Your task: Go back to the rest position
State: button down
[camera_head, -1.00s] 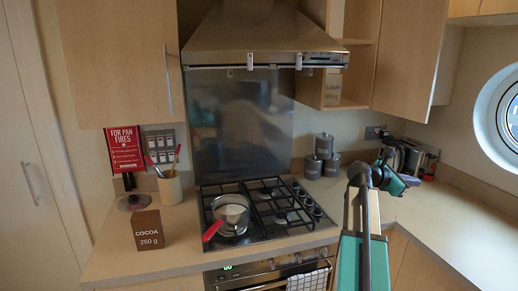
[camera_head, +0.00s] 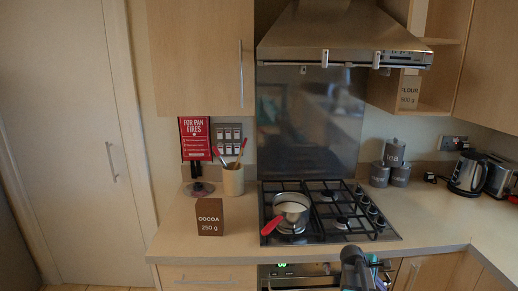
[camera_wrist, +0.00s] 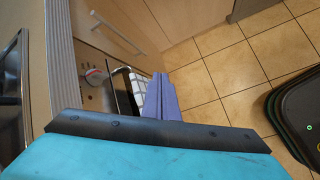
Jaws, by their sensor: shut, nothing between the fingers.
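My gripper (camera_wrist: 161,98) shows in the wrist view as two purple-blue fingers close together, shut and empty, past the dark edge of my teal wrist. It points down in front of the oven, over the tiled floor, near the checked towel (camera_wrist: 134,78). In the head view only a dark joint of my arm shows at the bottom, in front of the hob; the gripper itself is out of that view.
A saucepan (camera_head: 291,207) with a red handle sits on the gas hob (camera_head: 330,226). A cocoa box (camera_head: 210,217) and a utensil pot (camera_head: 233,181) stand on the counter to its left. Canisters (camera_head: 397,153) and a kettle (camera_head: 467,172) stand right.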

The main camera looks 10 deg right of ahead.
jog(key=s+a+f+m+g+y, duration=0.15)
jog(key=s+a+f, duration=0.35)
jog(key=a+f, duration=0.65)
jog(key=s+a+f+m+g+y, duration=0.1)
jog(key=s+a+f+m+y, duration=0.25)
jog(key=a+f, duration=0.8)
jog(key=s+a+f+m+g+y+b, duration=0.1)
jog(key=s+a+f, duration=0.3)
jog(key=s+a, duration=0.5)
jog(key=s+a+f+m+g+y, duration=0.1)
jog(key=s+a+f+m+g, duration=0.1)
jog(key=s+a, duration=0.7)
notch_tip(320, 180, down, 3)
jog(key=shift+s+a+r+m+y+b, duration=0.1)
jog(key=shift+s+a+m+y+b, duration=0.25)
jog(key=shift+s+m, duration=0.4)
